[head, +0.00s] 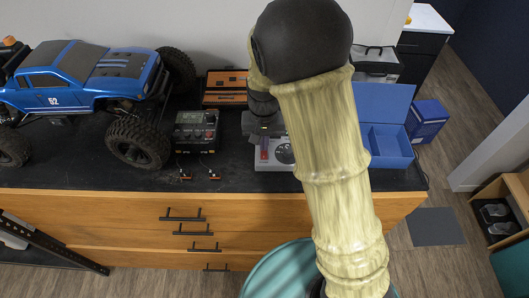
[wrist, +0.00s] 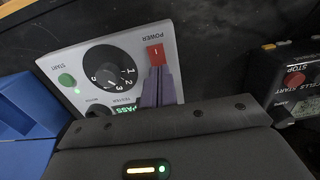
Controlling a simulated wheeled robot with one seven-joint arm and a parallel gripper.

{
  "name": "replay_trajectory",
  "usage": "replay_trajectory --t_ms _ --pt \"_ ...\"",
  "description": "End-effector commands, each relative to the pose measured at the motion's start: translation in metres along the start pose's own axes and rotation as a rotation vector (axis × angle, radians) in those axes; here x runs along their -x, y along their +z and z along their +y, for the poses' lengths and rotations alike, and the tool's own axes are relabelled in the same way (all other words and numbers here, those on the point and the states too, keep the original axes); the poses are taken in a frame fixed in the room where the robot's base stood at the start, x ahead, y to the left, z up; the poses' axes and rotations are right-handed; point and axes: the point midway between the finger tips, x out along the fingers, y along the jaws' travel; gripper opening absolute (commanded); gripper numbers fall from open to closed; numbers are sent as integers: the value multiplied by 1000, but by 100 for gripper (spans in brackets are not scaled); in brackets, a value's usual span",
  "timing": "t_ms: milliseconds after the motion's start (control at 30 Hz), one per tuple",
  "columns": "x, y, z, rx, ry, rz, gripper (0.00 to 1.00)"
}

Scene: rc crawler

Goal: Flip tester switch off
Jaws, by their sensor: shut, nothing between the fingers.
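The tester is a light grey box (wrist: 185,78) with a dial (wrist: 108,68), a green START button (wrist: 66,80) and a lit green PASS display (wrist: 124,111); its lettering appears upside down in the wrist view. The red rocker switch (wrist: 155,52) marked POWER sits near its edge. My gripper (wrist: 158,72) is shut and empty, its purple fingertips right at the switch's near edge; whether they touch cannot be told. In the head view the tester (head: 284,152) is partly hidden behind my arm, with my gripper (head: 263,143) over its left part.
A charger with a red STOP button (wrist: 294,80) stands beside the tester; it also shows in the head view (head: 196,128). An open blue case (head: 388,143) stands on the other side. A blue crawler truck (head: 85,85) fills the left of the dark countertop (head: 80,178).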

Motion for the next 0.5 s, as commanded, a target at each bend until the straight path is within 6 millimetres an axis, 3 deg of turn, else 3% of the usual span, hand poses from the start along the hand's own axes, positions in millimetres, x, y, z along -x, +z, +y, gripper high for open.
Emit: replay_trajectory --t_ms 500 --pt "-4 0 0 0 0 -1 0"
